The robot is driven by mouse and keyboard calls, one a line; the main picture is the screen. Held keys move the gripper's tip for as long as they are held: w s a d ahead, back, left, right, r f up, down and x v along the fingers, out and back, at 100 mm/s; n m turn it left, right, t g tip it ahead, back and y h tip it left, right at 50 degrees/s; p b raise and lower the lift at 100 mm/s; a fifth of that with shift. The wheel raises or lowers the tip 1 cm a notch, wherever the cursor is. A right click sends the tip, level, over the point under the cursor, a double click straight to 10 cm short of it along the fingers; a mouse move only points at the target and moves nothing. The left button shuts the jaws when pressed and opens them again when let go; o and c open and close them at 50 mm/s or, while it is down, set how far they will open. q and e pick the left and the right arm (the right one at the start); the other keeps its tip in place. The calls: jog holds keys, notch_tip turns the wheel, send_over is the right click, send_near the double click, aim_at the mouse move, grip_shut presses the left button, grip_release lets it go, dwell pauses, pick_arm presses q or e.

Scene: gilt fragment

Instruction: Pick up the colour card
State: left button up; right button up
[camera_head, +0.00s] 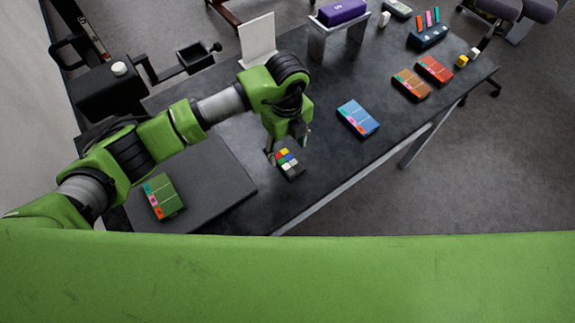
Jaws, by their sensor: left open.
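The colour card (289,172) is a small dark block with several coloured squares on top. It lies on the dark table (325,185) near the middle of the front edge. My left gripper (287,149) is open right at the card, with one finger at its left side and the other near its upper right. The gripper partly hides the card's far end. I cannot tell whether the fingers touch it. My right gripper is not in view.
A green box (164,196) lies on a dark board (215,185) at the left. A blue box (358,117), an orange box (411,84) and a red box (434,69) lie to the right. A white panel (257,40) and a purple UV box (342,11) on a stand are behind.

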aim_at(288, 162)
pick_arm(q)
jog(key=f+b, duration=0.1)
jog(key=f, duration=0.1)
jog(key=f+b, duration=0.2)
jog(key=f, duration=0.1)
jog(key=shift+s+d, duration=0.1)
jog(key=shift+s, duration=0.1)
jog(key=shift+f, duration=0.1)
jog(key=c, duration=1.2)
